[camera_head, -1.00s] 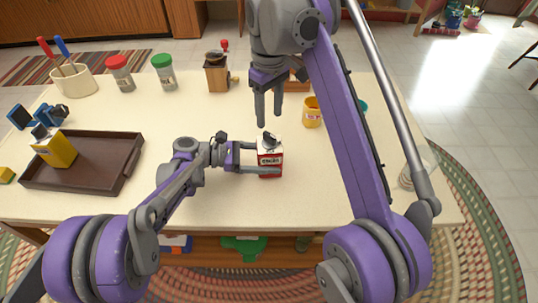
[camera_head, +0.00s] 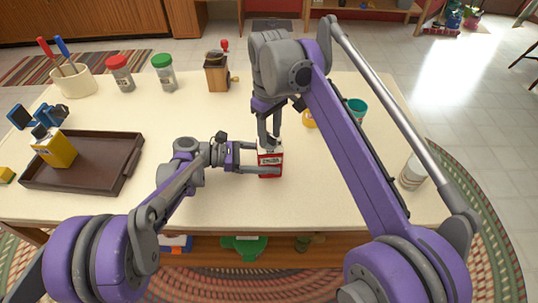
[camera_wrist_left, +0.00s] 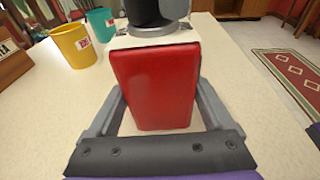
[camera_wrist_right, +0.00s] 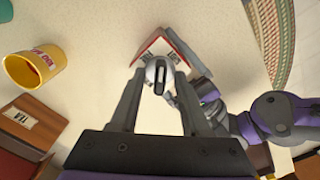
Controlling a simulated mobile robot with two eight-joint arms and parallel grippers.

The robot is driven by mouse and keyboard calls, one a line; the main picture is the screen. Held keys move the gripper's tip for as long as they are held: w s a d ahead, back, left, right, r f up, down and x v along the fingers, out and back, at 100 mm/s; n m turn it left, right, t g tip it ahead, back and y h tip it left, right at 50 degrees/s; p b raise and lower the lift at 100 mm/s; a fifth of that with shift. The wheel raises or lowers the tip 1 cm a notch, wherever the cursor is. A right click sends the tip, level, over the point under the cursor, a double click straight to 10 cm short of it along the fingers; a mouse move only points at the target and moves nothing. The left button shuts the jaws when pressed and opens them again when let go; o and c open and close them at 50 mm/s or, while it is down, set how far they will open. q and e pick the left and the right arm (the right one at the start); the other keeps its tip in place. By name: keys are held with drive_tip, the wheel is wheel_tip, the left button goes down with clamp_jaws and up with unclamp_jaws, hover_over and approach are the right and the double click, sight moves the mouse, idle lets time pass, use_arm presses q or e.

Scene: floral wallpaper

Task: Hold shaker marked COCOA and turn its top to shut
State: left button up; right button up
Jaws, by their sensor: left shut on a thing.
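The red and white shaker (camera_head: 269,164) stands upright on the table. Its lettering is too small to read. My left gripper (camera_head: 272,158) is shut on its sides from the left; the left wrist view shows a finger on each side of the red body (camera_wrist_left: 155,85). My right gripper (camera_head: 269,134) points down over the shaker's top. In the right wrist view its open fingers (camera_wrist_right: 159,77) stand on either side of the round grey top (camera_wrist_right: 154,76), which has a dark slot; contact is not clear. In the head view the right fingers hide most of the top.
A yellow cup (camera_head: 309,119) and a teal cup (camera_head: 357,107) stand behind and right, partly near my right arm. A brown tray (camera_head: 120,178) holding a yellow container (camera_head: 56,151) lies left. Two jars and a grinder (camera_head: 217,75) stand at the back. The front table strip is clear.

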sight(270, 134)
clamp_jaws()
drive_tip(key=m, duration=0.8)
drive_tip(key=shift+o, duration=0.9)
unclamp_jaws()
drive_tip(key=shift+r, duration=3.55)
use_arm(q)
drive_tip(key=o, duration=1.1)
